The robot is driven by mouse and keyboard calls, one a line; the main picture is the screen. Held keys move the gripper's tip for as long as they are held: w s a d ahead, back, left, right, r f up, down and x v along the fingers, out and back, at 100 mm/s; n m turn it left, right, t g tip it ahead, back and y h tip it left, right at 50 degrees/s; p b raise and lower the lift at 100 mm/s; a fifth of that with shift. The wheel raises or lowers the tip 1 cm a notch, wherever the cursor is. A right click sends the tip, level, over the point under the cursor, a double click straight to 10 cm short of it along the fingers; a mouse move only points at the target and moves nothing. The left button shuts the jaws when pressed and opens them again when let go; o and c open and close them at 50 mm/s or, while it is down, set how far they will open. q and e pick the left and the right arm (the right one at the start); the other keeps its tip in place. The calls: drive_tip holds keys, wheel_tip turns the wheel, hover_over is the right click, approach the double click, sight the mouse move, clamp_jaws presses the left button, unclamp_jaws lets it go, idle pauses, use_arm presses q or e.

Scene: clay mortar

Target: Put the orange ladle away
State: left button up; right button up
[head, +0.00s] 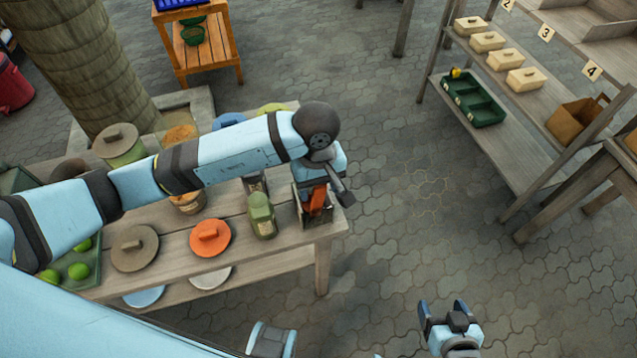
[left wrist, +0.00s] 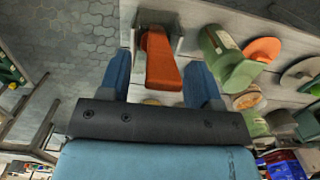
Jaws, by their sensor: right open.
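The orange ladle (head: 317,202) stands in a small grey box-like holder (head: 300,212) at the right end of the wooden table, with its broad orange end up. My left gripper (head: 332,180) is right above it and hides part of it in the head view. In the left wrist view the ladle (left wrist: 162,62) lies between the two blue fingers, which are spread apart with a visible gap on its left side. The ladle's lower part is hidden in the holder. My right gripper (head: 447,315) is open and empty over the floor, low in the head view.
A shelf at the right holds a green divided crate (head: 474,100) and several lidded boxes. The paved floor between is clear.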

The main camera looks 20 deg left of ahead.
use_arm(q)
wheel_tip(320, 180, up, 14)
drive_tip(key=b, duration=0.1)
drive_tip(key=shift+w+a, duration=0.25)
drive_tip(key=shift+w, duration=0.15)
